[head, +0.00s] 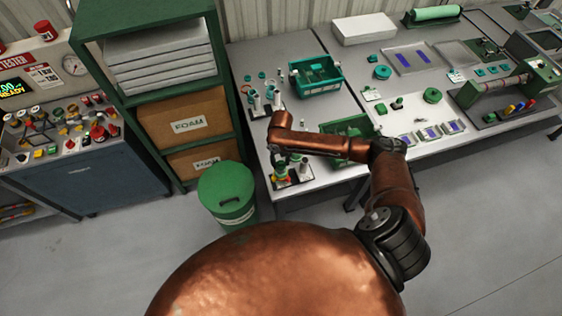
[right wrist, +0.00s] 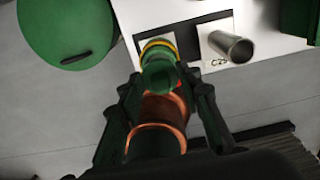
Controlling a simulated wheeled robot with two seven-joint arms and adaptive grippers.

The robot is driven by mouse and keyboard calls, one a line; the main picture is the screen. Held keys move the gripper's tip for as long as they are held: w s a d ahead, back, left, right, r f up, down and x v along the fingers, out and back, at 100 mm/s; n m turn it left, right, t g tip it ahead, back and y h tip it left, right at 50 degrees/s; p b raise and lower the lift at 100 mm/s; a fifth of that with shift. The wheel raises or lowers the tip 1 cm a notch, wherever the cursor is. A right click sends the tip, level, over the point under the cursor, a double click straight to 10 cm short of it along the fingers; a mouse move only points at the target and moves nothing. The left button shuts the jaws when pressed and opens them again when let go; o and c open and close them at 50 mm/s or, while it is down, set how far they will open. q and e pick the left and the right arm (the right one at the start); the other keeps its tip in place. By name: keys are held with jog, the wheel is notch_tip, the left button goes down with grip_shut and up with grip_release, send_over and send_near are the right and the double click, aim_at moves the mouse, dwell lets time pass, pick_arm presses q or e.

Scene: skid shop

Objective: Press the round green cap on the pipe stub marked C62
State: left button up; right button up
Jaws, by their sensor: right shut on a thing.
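My right gripper (head: 283,161) is low over the near left corner of the workbench, by a dark plate (head: 291,181) with short stubs. In the right wrist view the fingers of the right gripper (right wrist: 163,88) close around a green rounded thing (right wrist: 158,76), which seems to be the green cap. A yellow ring (right wrist: 157,44) shows just beyond it; I cannot tell whether they touch. A bare metal pipe stub (right wrist: 232,46) stands to the right, with a label that seems to read C29. No C62 mark is readable. My left gripper is not in view.
A green lidded bin (head: 228,190) stands on the floor beside the bench corner. A green-edged tray (head: 347,128) lies behind my right forearm. A teal crate (head: 316,76) and more stubs (head: 265,100) stand farther back on the bench (head: 268,52).

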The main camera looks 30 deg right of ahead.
jog(key=shift+p, duration=0.35)
dwell(0.6)
jog(key=shift+f+p, duration=0.4)
jog(key=shift+f, duration=0.25)
dwell(1.2)
jog(key=o, duration=0.8)
jog(key=o, duration=0.4)
